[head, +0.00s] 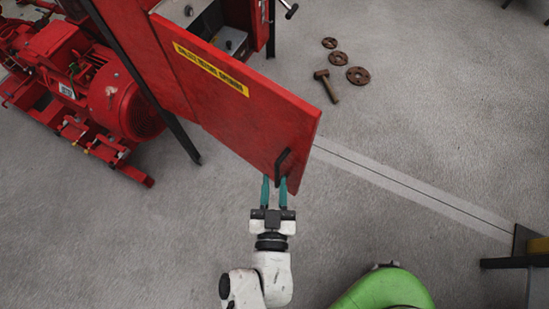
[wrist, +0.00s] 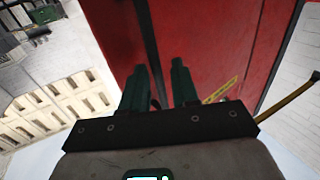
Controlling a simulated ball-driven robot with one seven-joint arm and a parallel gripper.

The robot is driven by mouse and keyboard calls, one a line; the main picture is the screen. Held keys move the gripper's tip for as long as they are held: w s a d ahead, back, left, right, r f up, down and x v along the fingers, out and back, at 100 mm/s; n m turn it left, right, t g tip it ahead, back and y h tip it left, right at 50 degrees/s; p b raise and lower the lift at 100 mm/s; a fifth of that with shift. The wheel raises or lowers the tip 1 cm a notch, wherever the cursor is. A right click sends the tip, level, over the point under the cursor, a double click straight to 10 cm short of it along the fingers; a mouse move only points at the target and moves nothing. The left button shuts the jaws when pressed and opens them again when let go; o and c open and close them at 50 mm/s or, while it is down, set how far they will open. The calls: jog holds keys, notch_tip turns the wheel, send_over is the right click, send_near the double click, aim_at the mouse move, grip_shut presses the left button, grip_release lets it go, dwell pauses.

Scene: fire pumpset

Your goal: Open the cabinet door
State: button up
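The red cabinet door (head: 235,105) has a yellow label strip and stands swung out from the cabinet (head: 145,50), whose grey interior shows behind it. A black bar handle (head: 282,162) is near the door's free edge. My gripper (head: 274,180) has its two teal fingers apart, with their tips close to the handle's lower end; contact cannot be told. In the wrist view, my gripper (wrist: 160,80) points at the red door (wrist: 215,40), with a gap between the fingers. A small dark piece shows low between them, perhaps part of the handle.
A red motor pump (head: 110,95) stands left of the cabinet. A hammer (head: 327,86) and several rusty flanges (head: 357,76) lie on the floor beyond the door. A green rounded object (head: 385,290) is at the bottom. Grey floor to the right is mostly clear.

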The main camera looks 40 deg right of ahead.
jog(key=v, duration=0.8)
jog(key=shift+a+b, duration=0.2)
jog(key=shift+b, duration=0.25)
jog(key=shift+s, duration=0.15)
jog(key=d+f+n+g+y+p, duration=0.1)
jog(key=d+f+n+g+y, duration=0.3)
jog(key=d+f+n+y, duration=0.5)
jog(key=s+d+r+m+g+y+p, duration=0.1)
jog(key=s+d+r+g+y, duration=0.1)
jog(key=d+r+g, duration=0.4)
jog(key=shift+s+d+g, duration=0.4)
jog(key=shift+d+g, duration=1)
jog(key=shift+d, duration=0.65)
jog(key=shift+r, duration=0.1)
dwell(0.5)
